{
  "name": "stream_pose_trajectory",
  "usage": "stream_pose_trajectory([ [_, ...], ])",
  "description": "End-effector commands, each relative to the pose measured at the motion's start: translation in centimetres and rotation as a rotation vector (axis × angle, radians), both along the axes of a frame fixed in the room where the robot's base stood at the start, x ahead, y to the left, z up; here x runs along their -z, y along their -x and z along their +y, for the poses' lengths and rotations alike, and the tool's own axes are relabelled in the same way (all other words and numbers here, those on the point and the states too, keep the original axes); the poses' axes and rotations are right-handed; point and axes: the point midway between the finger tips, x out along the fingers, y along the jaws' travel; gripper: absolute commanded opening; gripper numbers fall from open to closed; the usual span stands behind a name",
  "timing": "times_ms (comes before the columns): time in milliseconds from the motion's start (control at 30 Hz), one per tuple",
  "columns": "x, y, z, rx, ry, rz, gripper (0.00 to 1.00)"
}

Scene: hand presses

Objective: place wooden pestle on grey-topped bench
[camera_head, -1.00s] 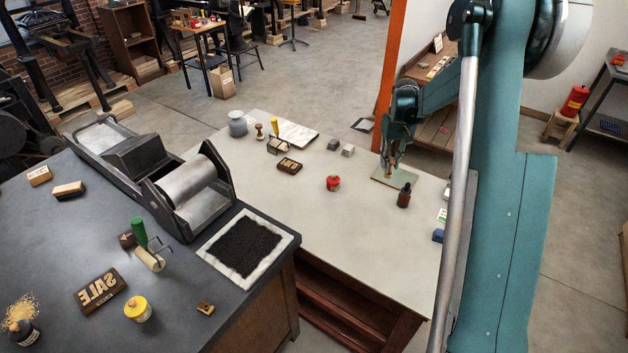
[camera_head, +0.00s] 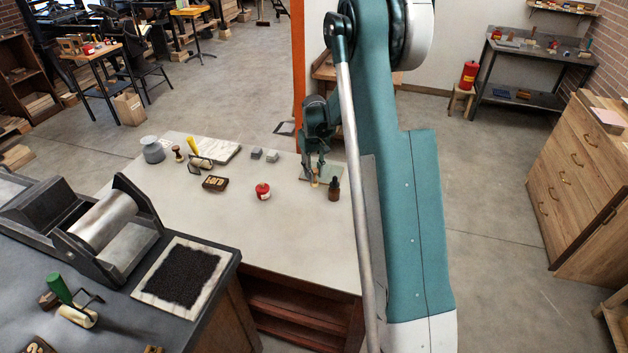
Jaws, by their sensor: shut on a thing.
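My gripper (camera_head: 314,172) is over the far right part of the pale-topped table (camera_head: 290,225), pointing down above a thin greenish plate (camera_head: 334,171). It is shut on a small tan wooden piece, the wooden pestle (camera_head: 315,181), mostly hidden by the fingers. I cannot tell whether its lower end touches the plate. A bench with a dark grey top (camera_head: 135,325) fills the front left. Another bench with a grey top (camera_head: 535,51) stands at the back right, with small items along its rear.
A dark bottle (camera_head: 334,190) stands close beside my gripper, and a red-lidded jar (camera_head: 263,192) is to its left. A roller press (camera_head: 100,220) and an inked slab (camera_head: 183,275) occupy the front left bench. A wooden drawer cabinet (camera_head: 580,180) stands at the right. Open floor lies between.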

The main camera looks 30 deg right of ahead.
Motion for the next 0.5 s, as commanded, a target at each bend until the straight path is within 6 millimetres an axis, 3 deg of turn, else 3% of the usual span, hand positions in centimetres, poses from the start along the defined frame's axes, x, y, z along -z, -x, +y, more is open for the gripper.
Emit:
stream_pose_trajectory([
  [500, 3.6, 0.0, 0.0, 0.000, 0.000, 0.000, 0.07],
])
